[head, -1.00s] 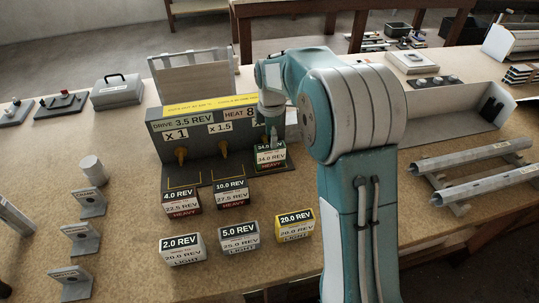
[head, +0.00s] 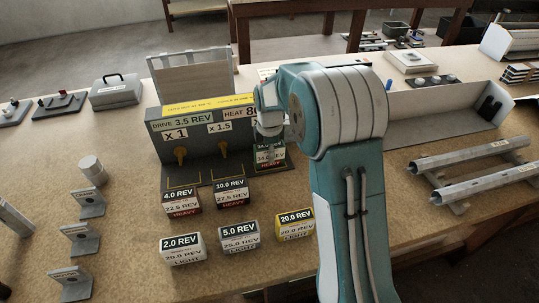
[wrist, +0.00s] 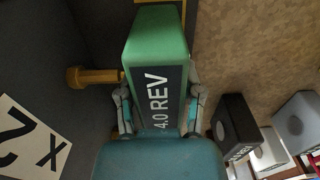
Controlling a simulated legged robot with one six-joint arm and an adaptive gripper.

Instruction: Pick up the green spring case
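The green spring case (head: 270,158) stands in the right bay of the dark drive-and-heat fixture in the head view, its label reading 34.0 REV. In the wrist view the green case (wrist: 158,45) fills the middle, with part of its label hidden by my gripper body. My gripper (wrist: 159,106) is over the case, one finger on each side of it. The fingers are spread across its width and very close to its sides. I cannot see a clear grip. In the head view my wrist covers the case's top and hides the fingertips.
The fixture wall (head: 205,132) with brass pegs rises right behind the case. A yellow peg (wrist: 95,76) is close to one finger. Other cases stand in front, including the 10.0 REV case (head: 231,193) and the yellow 20.0 REV case (head: 295,224). Metal rails (head: 470,155) lie at right.

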